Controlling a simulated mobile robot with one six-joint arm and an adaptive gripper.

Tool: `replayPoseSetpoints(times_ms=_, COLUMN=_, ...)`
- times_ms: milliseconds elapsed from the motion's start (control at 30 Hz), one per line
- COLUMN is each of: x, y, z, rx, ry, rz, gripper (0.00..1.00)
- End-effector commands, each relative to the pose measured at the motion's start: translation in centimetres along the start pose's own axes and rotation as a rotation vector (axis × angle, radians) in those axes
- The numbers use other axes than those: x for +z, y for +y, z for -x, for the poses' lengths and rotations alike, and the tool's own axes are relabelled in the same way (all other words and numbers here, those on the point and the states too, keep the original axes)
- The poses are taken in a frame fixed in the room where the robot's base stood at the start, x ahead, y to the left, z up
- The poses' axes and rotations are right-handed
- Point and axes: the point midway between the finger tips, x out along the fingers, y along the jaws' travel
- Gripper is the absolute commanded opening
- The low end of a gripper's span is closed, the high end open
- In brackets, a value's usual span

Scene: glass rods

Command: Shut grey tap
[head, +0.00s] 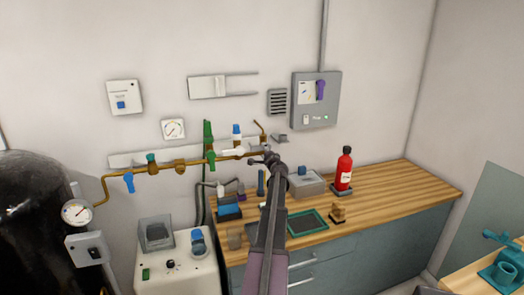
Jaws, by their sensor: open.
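A brass pipe (140,171) runs along the wall with several coloured taps on it. A pale grey-white lever (233,153) lies roughly along the pipe near its right end. I cannot tell for sure if this is the grey tap. A light grey fitting (219,188) sits lower, above the bench. My gripper (259,159) is at the right end of the pipe, just right of the pale lever. It is open, with nothing seen between its fingers. Whether it touches the pipe or a tap is unclear. My arm hides part of the bench.
Blue (129,183) and green (208,134) tap handles stand along the pipe. The wooden bench (405,185) holds a red bottle (345,169), a grey box (305,184) and a green-rimmed tray (325,228). A grey wall cabinet (327,100) hangs above. The bench's right end is clear.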

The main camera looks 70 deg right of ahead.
Motion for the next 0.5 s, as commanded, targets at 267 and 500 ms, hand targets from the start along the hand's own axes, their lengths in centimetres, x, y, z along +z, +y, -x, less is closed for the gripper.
replayPoseSetpoints(times_ms=267, x=0.1, y=0.0, z=5.0, rx=0.000, ry=0.002, rz=0.000, gripper=0.70)
replayPoseSetpoints(times_ms=500, x=0.1, y=0.0, z=7.7, rx=0.000, ry=0.002, rz=0.000, gripper=0.70)
